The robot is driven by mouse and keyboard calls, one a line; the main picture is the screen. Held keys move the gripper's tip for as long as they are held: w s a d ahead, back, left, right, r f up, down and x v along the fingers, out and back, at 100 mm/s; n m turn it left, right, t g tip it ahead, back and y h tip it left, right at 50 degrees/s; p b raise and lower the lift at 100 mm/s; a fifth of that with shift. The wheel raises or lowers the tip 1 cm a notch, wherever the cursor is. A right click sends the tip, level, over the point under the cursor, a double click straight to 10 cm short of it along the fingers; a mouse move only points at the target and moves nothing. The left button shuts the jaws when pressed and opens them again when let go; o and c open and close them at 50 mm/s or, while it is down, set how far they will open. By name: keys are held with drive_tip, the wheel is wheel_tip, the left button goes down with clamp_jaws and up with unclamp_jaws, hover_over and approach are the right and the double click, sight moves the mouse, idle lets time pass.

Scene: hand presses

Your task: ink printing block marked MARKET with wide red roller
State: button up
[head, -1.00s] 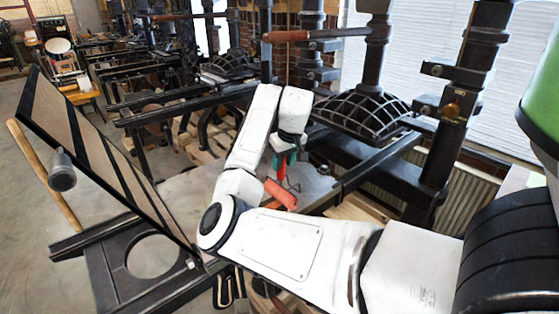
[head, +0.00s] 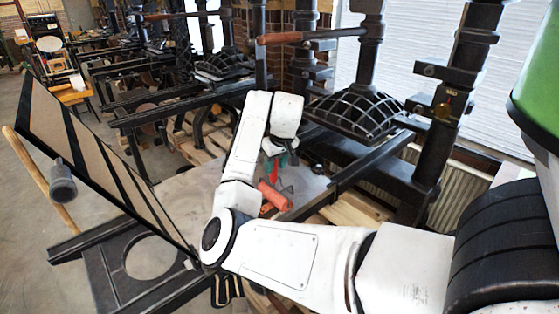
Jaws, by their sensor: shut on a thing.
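The wide red roller (head: 274,195) hangs below my gripper (head: 278,160), low over the grey flat bed (head: 188,196) of the press in front of me. My gripper is partly covered by my wrist and looks shut on the roller's handle, with the red roller tilted down to the right. I cannot tell whether the roller touches the surface under it. I cannot make out the printing block marked MARKET; my arm covers part of the bed.
A hinged frame (head: 105,160) stands tilted open at the left, with a wooden handle (head: 65,215) beside it. A black press with a ribbed domed platen (head: 355,112) rises behind the bed. More presses stand at the back left.

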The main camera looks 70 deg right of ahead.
drive_tip(key=w+a, duration=0.3)
drive_tip(key=a, duration=0.3)
drive_tip(key=shift+w, duration=0.3)
idle(4.5)
drive_tip(key=shift+r, duration=0.1)
drive_tip(key=shift+d+r, duration=0.1)
drive_tip(key=shift+r, duration=2.4)
